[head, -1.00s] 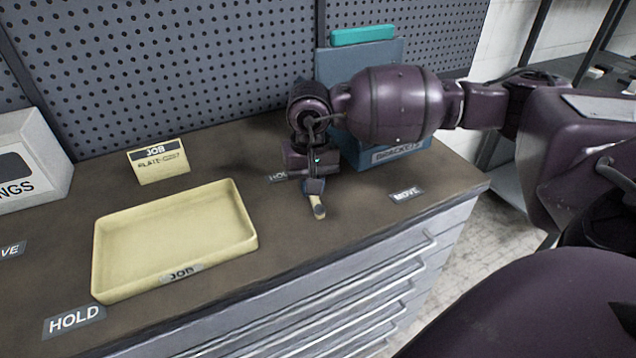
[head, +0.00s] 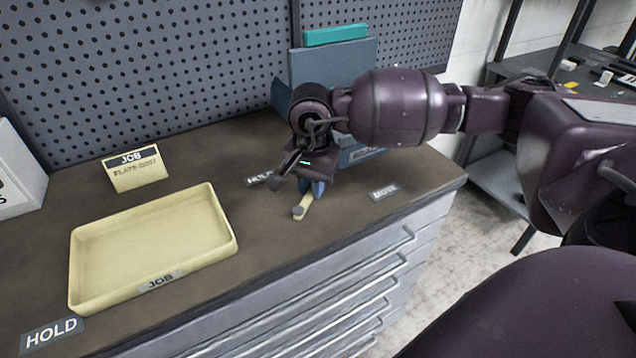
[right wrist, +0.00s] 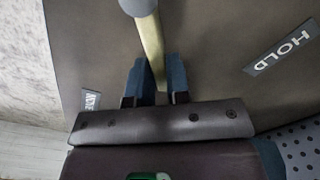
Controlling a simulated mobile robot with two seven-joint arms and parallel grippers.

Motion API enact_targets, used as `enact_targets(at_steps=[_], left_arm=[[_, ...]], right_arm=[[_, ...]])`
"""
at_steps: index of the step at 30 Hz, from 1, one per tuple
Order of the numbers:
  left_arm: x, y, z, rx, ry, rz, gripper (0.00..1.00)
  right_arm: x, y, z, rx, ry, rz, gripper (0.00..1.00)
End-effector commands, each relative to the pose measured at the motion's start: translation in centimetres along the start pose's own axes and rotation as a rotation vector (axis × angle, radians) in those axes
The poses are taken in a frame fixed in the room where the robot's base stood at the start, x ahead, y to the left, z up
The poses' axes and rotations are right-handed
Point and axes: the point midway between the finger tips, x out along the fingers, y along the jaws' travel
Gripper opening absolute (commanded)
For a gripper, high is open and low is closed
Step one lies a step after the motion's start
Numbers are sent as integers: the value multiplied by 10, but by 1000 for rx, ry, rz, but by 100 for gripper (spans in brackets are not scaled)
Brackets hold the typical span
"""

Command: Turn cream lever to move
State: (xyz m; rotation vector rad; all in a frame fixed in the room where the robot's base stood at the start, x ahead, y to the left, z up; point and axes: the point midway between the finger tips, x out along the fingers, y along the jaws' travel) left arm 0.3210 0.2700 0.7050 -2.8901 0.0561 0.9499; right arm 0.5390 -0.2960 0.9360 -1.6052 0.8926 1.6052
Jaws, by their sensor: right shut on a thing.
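The gripper hides the lever's inner end and pivot. A MOVE label (head: 384,193) lies to its right and a HOLD label (head: 262,178) to its left. My left gripper is not in view.
A cream JOB tray (head: 228,232) and a JOB card (head: 135,169) are on the bench at left. A second HOLD label (head: 52,336) is at front left. A blue-grey bin (head: 365,60) stands behind my right arm. The bench's front edge is close to the lever.

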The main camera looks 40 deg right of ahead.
Motion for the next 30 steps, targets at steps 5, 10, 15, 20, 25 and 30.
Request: enact_targets(at_steps=[5,10,15,20,25,30], left_arm=[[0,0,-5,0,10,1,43],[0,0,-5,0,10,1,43],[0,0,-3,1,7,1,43],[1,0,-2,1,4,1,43],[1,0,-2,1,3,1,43],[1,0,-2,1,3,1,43]], right_arm=[[0,-3,2,14,0,1,0],[0,-3,2,16,1,1,0],[0,-3,2,16,1,1,0],[0,-3,2,15,1,1,37],[0,-3,2,15,1,1,43],[-1,-3,2,15,1,0,43]])
